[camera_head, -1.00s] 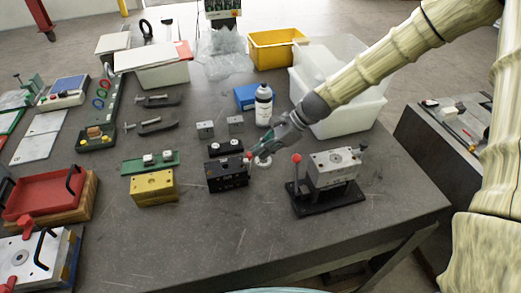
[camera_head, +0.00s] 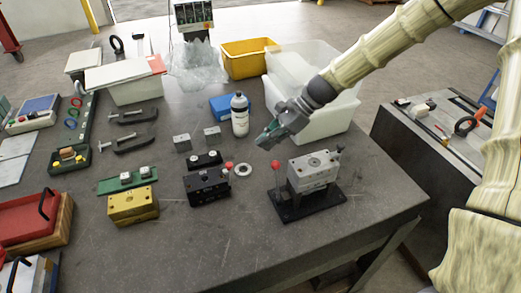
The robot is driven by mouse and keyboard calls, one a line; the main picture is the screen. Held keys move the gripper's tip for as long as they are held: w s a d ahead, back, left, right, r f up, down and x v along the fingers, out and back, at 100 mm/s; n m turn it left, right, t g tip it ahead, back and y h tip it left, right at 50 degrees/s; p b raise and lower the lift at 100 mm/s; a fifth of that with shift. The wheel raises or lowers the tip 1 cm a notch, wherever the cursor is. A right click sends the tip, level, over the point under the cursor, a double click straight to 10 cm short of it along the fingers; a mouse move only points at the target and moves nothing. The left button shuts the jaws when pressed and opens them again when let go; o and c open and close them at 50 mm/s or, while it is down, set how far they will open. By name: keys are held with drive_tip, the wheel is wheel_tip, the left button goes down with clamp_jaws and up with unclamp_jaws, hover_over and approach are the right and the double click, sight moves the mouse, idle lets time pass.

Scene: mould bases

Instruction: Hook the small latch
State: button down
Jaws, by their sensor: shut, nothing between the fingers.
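A black mould block (camera_head: 207,187) stands mid-table with a red ball (camera_head: 226,162) at its back right corner. A grey mould block (camera_head: 313,170) sits on a black base (camera_head: 303,202). A lever with a red knob (camera_head: 276,164) stands at that base's left side, and a small dark fitting (camera_head: 340,150) shows at the block's upper right. I cannot tell which part is the small latch. My gripper (camera_head: 265,142) is shut and empty. In the picture it is just above the red knob and apart from it.
A pale ring (camera_head: 243,170) lies right of the black block. A yellow block (camera_head: 133,205) stands to the left. A white bottle (camera_head: 239,115), a blue box (camera_head: 225,106) and a white bin (camera_head: 330,118) stand behind. The front table area is clear.

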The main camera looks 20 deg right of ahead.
drive_tip(key=shift+b+v, duration=0.3)
drive_tip(key=shift+v, duration=1)
